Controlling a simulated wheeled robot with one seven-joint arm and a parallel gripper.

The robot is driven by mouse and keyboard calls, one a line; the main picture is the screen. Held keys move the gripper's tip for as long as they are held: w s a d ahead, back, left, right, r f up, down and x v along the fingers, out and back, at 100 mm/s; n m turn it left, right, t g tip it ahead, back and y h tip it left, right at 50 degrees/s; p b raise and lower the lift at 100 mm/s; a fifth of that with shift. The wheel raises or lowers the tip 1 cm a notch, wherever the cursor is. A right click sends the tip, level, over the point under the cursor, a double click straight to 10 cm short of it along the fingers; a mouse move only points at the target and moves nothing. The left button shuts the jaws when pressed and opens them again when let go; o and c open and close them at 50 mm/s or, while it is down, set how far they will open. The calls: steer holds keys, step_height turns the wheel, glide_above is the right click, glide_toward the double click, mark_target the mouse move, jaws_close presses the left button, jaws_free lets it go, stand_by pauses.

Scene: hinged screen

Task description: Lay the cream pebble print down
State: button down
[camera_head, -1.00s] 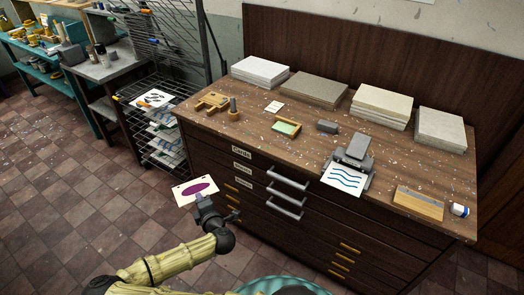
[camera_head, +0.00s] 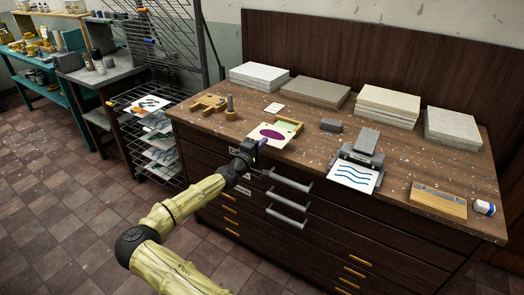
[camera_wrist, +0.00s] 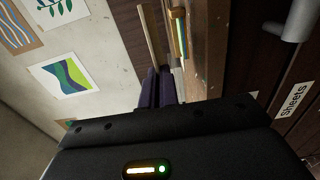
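A cream print with one purple oval (camera_head: 270,136) is over the front edge of the wooden cabinet top, left of centre. My gripper (camera_head: 257,146) is at its near edge and appears shut on it. In the wrist view, my purple fingers (camera_wrist: 160,88) are close together, and the print shows almost edge-on as a thin pale strip (camera_wrist: 151,40). I cannot tell whether the print touches the cabinet top. The wire drying rack (camera_head: 145,128) at left holds several prints, the top one with dark blobs (camera_head: 150,103).
A small wooden tray with green inside (camera_head: 289,127) is right behind the print. Paper stacks (camera_head: 388,104) line the back of the cabinet top (camera_head: 330,108). A grey press with a wave print (camera_head: 352,175) is to the right. Drawer handles (camera_head: 290,180) stick out in front.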

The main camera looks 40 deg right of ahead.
steer(key=shift+s+d+f+b, duration=0.1)
steer(key=shift+s+d+b, duration=0.1)
steer(key=shift+b, duration=0.1)
steer(key=f+b, duration=0.3)
steer(key=shift+a+f, duration=0.2)
stand_by(0.4)
steer(key=shift+b, duration=0.6)
stand_by(0.4)
steer(key=shift+f+b, duration=1.25)
steer(key=c, duration=1.6)
jaws_free()
steer(key=c, duration=0.3)
